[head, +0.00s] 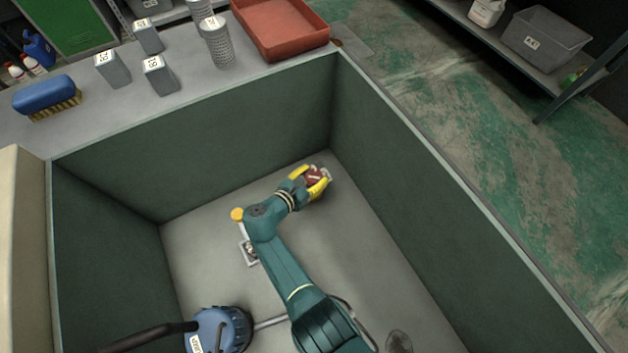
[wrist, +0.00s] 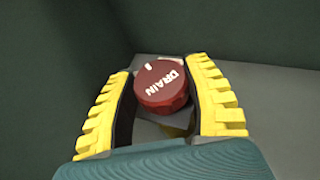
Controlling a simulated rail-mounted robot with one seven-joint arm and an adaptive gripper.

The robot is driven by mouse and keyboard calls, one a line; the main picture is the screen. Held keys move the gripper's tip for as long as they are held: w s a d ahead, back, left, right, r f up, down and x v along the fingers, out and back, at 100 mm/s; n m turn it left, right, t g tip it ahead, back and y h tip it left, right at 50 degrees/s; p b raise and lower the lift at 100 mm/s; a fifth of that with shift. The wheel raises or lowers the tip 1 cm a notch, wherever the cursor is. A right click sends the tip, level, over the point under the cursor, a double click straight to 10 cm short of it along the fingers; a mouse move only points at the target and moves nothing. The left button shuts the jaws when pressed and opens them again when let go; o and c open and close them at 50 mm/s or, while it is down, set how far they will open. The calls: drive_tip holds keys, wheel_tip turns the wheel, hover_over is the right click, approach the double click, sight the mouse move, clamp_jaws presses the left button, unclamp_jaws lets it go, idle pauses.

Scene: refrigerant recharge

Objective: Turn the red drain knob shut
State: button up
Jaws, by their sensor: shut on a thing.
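The red drain knob (wrist: 161,86) shows in the wrist view, with white "DRAIN" lettering and a short white mark on its top. It sits on a small grey block. My gripper (wrist: 165,95) has its yellow ribbed fingers on either side of the knob and is shut on it. In the head view the knob (head: 316,175) shows between the fingers of my gripper (head: 317,180), near the far corner of the dark green walled pit. The fingers hide part of the knob's sides.
Pit walls (head: 265,150) rise close behind and to the right of the knob. A blue-topped container (head: 222,330) stands at lower left. A grey ledge (head: 120,110) holds several grey blocks, a brush (head: 47,95) and a red tray (head: 280,40).

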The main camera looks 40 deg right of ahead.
drive_tip(key=shift+f+m+g+b, duration=0.15)
drive_tip(key=shift+m+g+b, duration=0.4)
drive_tip(key=shift+m+g, duration=0.05)
drive_tip(key=o, duration=1.2)
drive_tip(key=v, duration=1.2)
